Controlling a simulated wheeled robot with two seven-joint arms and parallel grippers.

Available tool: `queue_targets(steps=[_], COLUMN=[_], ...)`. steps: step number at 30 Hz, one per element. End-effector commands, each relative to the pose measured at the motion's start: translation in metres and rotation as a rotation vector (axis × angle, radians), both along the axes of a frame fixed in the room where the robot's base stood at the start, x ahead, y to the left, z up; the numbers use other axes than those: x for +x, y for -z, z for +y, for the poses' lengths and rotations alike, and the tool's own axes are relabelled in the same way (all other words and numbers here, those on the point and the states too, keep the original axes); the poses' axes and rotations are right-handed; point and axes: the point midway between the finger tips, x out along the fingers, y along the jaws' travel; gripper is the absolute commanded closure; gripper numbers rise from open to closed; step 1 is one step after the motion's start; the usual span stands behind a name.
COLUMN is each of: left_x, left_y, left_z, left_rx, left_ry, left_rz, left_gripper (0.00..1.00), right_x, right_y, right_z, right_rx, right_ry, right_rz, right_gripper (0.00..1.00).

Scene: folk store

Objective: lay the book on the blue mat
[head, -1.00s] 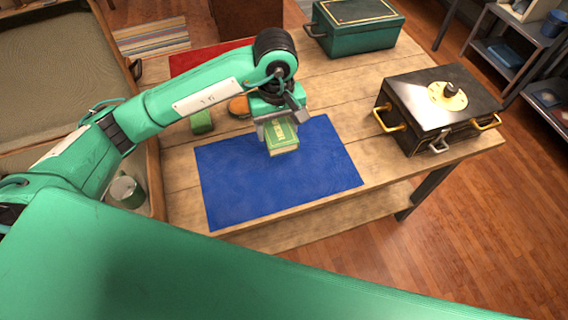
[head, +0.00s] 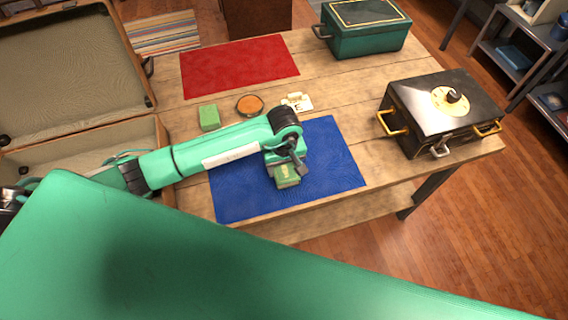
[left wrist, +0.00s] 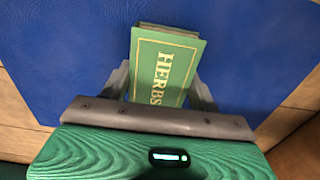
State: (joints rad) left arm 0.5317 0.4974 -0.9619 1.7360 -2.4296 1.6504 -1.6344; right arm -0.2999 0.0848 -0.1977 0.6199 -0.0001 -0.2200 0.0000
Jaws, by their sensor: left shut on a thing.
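The green book (head: 288,182), with HERBS in pale letters on its cover, also shows in the left wrist view (left wrist: 168,62). My left gripper (head: 284,171) is shut on it, with one finger along each side in the left wrist view (left wrist: 160,88). The book is over the middle of the blue mat (head: 334,165); I cannot tell whether it touches the mat. Blue cloth surrounds its far end in the left wrist view (left wrist: 60,60). The gripper hides part of the book. My right gripper is not in view.
A red mat (head: 240,66), a green block (head: 209,117), an orange round thing (head: 250,105) and a small white card-like thing (head: 297,102) lie behind. A black box with gold handles (head: 440,110) stands right, a green chest (head: 364,32) at the back. An open case (head: 75,60) stands left.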

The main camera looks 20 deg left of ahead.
Motion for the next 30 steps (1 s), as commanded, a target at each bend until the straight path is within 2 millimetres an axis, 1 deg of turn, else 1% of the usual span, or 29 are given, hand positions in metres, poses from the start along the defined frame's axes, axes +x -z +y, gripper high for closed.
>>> queue_targets(steps=[7, 11, 12, 15, 25, 27, 29, 30], left_x=[0.001, 0.001, 0.001, 0.001, 0.0, 0.0, 0.002, 0.002], left_y=[0.002, 0.006, 0.005, 0.004, 0.002, -0.001, -0.007, -0.013], left_z=[0.0, 0.0, 0.0, 0.0, 0.0, 0.0, 0.0, 0.0], left_rx=[-0.001, -0.001, -0.001, -0.001, 0.0, -0.001, -0.001, -0.001], left_ry=[0.001, 0.0, 0.0, 0.0, 0.0, 0.0, 0.001, 0.001], left_rz=[-0.002, -0.003, -0.003, -0.002, -0.001, -0.001, -0.007, -0.008], left_gripper=[0.65, 0.65, 0.35, 0.17, 0.17, 0.17, 0.17, 0.17], right_x=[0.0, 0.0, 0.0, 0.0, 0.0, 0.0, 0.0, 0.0], right_y=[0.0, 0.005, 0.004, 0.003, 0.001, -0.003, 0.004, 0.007], right_z=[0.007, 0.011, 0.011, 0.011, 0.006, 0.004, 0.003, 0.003], right_rx=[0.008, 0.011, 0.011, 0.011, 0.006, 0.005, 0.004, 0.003], right_ry=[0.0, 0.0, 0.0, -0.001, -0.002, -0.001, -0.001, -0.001], right_rz=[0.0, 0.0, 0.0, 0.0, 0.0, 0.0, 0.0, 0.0], right_gripper=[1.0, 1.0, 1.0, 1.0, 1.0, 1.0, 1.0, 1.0])
